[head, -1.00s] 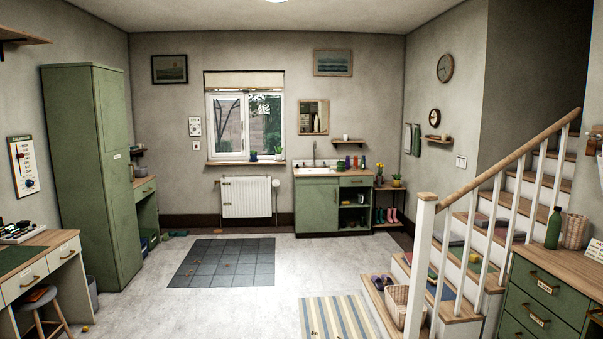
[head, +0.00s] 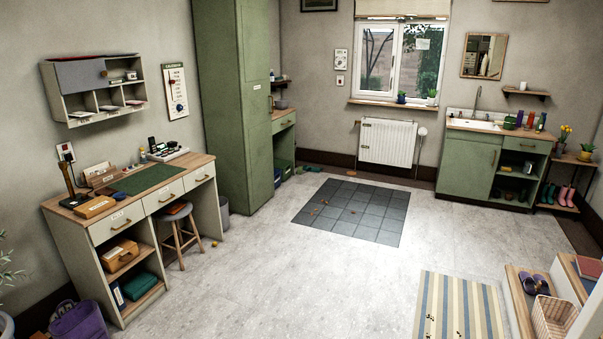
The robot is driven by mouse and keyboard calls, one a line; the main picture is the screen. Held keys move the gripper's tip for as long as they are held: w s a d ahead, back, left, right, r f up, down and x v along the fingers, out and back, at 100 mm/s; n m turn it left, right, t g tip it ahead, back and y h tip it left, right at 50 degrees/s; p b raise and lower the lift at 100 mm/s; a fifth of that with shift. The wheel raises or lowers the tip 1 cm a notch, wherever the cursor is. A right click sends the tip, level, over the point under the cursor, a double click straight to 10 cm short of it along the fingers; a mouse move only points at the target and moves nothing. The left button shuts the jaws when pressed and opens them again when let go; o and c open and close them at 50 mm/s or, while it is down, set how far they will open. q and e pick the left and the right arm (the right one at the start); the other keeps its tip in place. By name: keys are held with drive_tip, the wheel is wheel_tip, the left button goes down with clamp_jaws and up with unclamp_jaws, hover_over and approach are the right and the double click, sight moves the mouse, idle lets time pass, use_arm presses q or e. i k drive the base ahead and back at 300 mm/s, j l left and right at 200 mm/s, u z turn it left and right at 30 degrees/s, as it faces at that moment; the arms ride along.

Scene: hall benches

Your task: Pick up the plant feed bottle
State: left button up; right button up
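I cannot make out for certain which thing is the plant feed bottle. Several small coloured bottles (head: 530,120) stand at the right end of the sink counter (head: 494,128), on the far right side of the room. They are too small for me to read any labels. Neither of my grippers is in view.
A desk (head: 104,228) with a stool (head: 178,238) stands at the left, beside a tall green cupboard (head: 237,100). A tiled mat (head: 352,211) and a striped rug (head: 459,306) lie flat. A basket (head: 552,318) and slippers (head: 536,284) sit at lower right.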

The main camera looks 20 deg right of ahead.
sight(539, 126)
drive_tip(key=i+l+z, duration=0.6)
drive_tip(key=l+z, duration=0.2)
drive_tip(key=i+l+z, duration=0.2)
drive_tip(key=i+z, duration=0.6)
drive_tip(key=i, duration=2.5)
drive_tip(key=i+l+z, duration=0.15)
drive_tip(key=i, duration=2.4)
drive_tip(key=i+j+z, duration=0.2)
drive_tip(key=i, duration=0.2)
drive_tip(key=i+z, duration=0.25)
drive_tip(key=i+j+z, duration=0.2)
drive_tip(key=i, duration=0.25)
drive_tip(key=j, duration=0.1)
